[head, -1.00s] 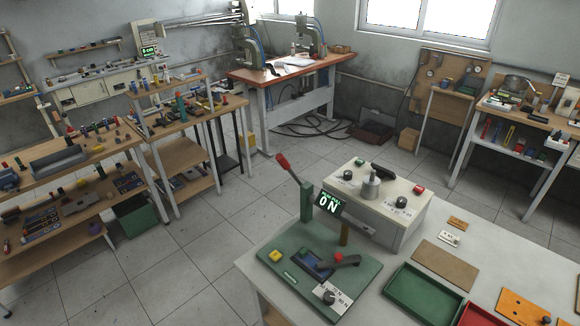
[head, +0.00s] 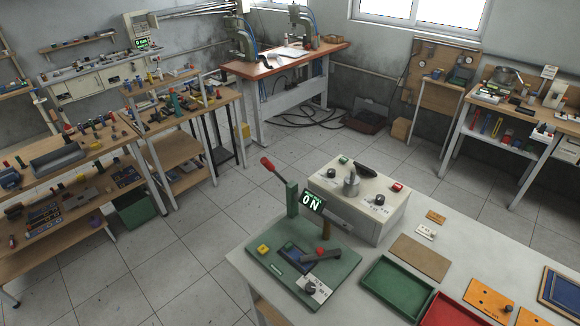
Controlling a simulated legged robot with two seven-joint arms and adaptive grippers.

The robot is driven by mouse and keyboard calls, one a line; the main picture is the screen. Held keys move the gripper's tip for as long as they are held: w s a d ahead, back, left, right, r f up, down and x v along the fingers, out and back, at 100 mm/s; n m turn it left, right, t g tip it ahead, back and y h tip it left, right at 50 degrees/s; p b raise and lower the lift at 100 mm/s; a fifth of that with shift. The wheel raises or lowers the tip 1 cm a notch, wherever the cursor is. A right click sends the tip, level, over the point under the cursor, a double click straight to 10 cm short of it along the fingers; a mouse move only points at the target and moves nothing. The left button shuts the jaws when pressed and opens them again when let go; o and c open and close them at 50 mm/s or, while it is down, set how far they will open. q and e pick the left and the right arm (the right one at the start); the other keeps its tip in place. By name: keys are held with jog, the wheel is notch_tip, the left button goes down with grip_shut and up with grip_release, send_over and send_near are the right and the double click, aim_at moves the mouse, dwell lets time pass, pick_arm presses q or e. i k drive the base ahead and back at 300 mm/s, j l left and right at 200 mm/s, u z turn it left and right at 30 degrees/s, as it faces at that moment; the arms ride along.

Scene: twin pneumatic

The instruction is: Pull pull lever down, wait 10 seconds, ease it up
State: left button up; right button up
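The pull lever (head: 279,172) is a thin arm with a red grip. It stands tilted up and to the left from a green post (head: 292,197) on a green base plate (head: 336,262). A yellow button (head: 263,250), a dark blue fixture (head: 297,256) and a dial on a white scale plate (head: 312,287) sit on the same base. Neither of my grippers shows in the head view, and nothing touches the lever.
The fixture stands at the left end of a grey table (head: 400,223). Behind it is a cream control box (head: 367,207) with knobs. A green tray (head: 398,287), a red tray (head: 450,312) and an orange plate (head: 489,300) lie to the right. Open floor (head: 190,250) is on the left.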

aim_at(266, 163)
jog(key=i+j+z, duration=0.4)
jog(key=j+z, duration=0.2)
jog(key=i+j+z, duration=0.25)
jog(key=j, duration=0.3)
jog(key=j+z, duration=0.3)
jog(key=j, duration=0.15)
jog(key=i+j+z, duration=0.1)
jog(key=j+z, duration=0.2)
jog(key=j, duration=0.15)
